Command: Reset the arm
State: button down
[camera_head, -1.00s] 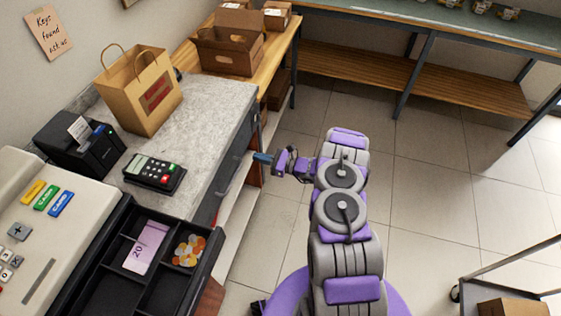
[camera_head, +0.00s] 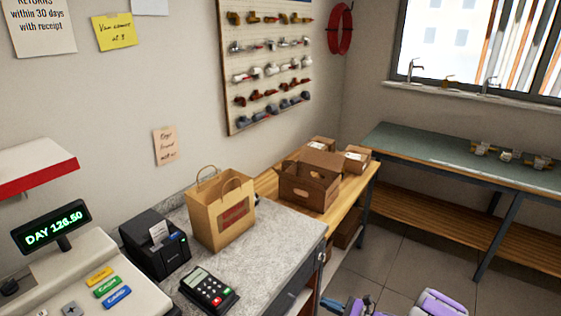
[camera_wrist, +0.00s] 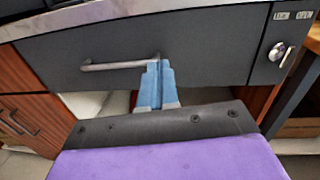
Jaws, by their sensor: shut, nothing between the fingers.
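In the wrist view my gripper (camera_wrist: 155,85) shows with its two blue fingers together and nothing between them. The fingertips appear in front of a dark grey drawer front (camera_wrist: 210,55) and overlap the right end of its bar handle (camera_wrist: 115,64). I cannot tell whether they touch it. The drawer looks closed. In the head view purple and grey parts of my arm show at the bottom edge, right of the counter, and a small blue part, likely my gripper (camera_head: 330,304), shows there too.
The counter (camera_head: 265,240) holds a paper bag (camera_head: 221,212), a receipt printer (camera_head: 155,245), a card terminal (camera_head: 208,290) and a cash register (camera_head: 70,290). Cardboard boxes (camera_head: 308,180) stand on a wooden bench behind. A green-topped workbench (camera_head: 430,152) is at right. Floor between is clear.

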jog(key=s+a+r+n+g+y, duration=0.1)
jog(key=s+a+r+n+g, duration=0.25)
jog(key=a+r, duration=0.35)
jog(key=s+a+r+n+g, duration=0.2)
jog(key=a+r+n+g, duration=0.3)
jog(key=r, duration=0.5)
jog(key=s+a+r+n+g+h, duration=0.45)
jog(key=s+r+n, duration=0.35)
jog(key=s, duration=0.4)
jog(key=s+d+r+n+g+h, duration=0.1)
jog(key=s+r+n+h, duration=0.15)
jog(key=s, duration=0.35)
jog(key=s+d+r+n+h, duration=0.1)
jog(key=s+r+h, duration=0.15)
jog(key=s, duration=0.45)
jog(key=s+d+r+n+t+h, duration=0.1)
jog(key=s+d+n+t+h, duration=0.2)
jog(key=s+d+h, duration=0.4)
jog(key=s+d, duration=0.4)
jog(key=s, duration=0.1)
jog(key=shift+r, duration=0.25)
